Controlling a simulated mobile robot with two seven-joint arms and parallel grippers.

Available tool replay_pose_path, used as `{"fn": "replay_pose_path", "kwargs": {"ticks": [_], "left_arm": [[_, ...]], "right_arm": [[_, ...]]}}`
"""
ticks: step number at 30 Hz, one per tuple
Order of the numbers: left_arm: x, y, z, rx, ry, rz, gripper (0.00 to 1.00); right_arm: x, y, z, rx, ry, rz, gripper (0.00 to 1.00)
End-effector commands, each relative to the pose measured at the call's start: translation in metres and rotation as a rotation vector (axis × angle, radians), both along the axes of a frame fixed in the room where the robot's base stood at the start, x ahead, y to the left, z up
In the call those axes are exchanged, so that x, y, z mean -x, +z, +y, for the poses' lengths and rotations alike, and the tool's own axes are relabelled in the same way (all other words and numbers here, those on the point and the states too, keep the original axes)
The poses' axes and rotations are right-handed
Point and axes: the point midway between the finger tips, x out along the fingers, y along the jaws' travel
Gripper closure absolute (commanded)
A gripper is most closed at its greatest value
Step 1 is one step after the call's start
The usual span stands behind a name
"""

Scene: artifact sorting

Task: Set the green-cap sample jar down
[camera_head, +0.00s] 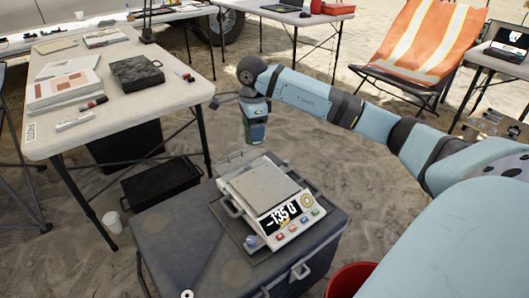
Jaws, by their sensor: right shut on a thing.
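My right gripper (256,134) points down just beyond the back edge of the digital scale (264,188), above it in the picture. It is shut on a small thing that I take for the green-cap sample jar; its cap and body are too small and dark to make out. The scale's bare metal plate is empty and its display reads -135.0. The scale stands on a grey case (185,238). My left gripper is not in view.
A white table (140,107) on the left holds books, a dark box (137,73) and markers. A black open crate (161,184) and a white cup (112,222) stand on the sandy ground. A red bucket (349,277) is at the lower right. The case's left top is mostly clear.

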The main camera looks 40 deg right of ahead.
Motion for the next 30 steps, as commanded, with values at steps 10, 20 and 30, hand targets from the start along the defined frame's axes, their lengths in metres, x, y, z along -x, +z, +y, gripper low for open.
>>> {"fn": "replay_pose_path", "kwargs": {"ticks": [10, 20, 30], "left_arm": [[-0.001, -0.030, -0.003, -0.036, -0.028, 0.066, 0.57], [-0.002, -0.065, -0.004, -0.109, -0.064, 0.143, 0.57], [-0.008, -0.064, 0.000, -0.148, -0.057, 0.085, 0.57]], "right_arm": [[0.002, -0.062, -0.006, 0.000, -0.065, 0.003, 0.64], [0.002, -0.142, -0.006, 0.001, -0.064, 0.002, 0.64], [0.001, -0.171, -0.006, 0.001, -0.064, 0.000, 0.64]]}}
